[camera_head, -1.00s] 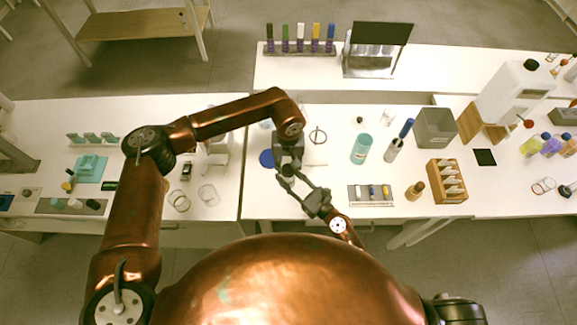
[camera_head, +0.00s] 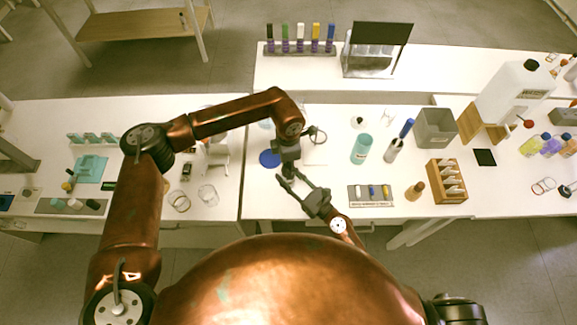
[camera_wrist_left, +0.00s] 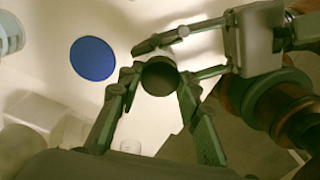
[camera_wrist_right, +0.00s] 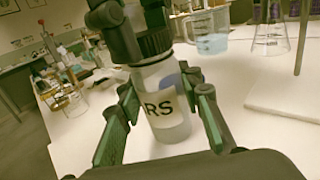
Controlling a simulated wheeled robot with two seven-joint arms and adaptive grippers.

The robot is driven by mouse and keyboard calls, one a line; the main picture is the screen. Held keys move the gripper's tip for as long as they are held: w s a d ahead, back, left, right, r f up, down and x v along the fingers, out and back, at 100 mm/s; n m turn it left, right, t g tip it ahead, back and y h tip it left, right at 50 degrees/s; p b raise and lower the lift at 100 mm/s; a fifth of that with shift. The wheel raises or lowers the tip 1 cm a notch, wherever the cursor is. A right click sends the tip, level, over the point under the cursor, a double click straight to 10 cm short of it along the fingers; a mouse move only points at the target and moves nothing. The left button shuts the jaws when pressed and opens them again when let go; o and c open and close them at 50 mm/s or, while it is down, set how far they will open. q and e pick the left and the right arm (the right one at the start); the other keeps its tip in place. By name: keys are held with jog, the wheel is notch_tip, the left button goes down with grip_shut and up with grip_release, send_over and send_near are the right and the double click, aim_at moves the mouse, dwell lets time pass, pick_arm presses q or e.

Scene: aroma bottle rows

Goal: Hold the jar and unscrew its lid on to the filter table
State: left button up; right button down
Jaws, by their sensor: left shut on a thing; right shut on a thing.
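A white jar (camera_wrist_right: 165,112) with a label reading "RS" stands between the fingers of my right gripper (camera_wrist_right: 165,100), which is shut on its body. Its dark round lid (camera_wrist_right: 156,42) is on top, with the fingers of my left gripper (camera_wrist_right: 135,35) around it from above. In the left wrist view, the lid (camera_wrist_left: 160,76) shows between the left gripper's fingertips (camera_wrist_left: 158,82), and the right gripper's fingers reach in from the right. In the head view, my left gripper (camera_head: 289,172) hides most of the jar. No filter table can be clearly told; a flat blue disc (camera_head: 269,158) lies beside the jar.
A small rack (camera_head: 371,196) lies near the front edge. A beaker (camera_wrist_right: 208,32) and flask (camera_wrist_right: 271,35) stand beyond the jar.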

pick_arm(q)
jog(key=n, duration=1.5)
jog(key=shift+n, duration=0.4)
jog(key=shift+r, duration=0.3)
jog(key=shift+r, duration=0.85)
jog(key=shift+r, duration=0.15)
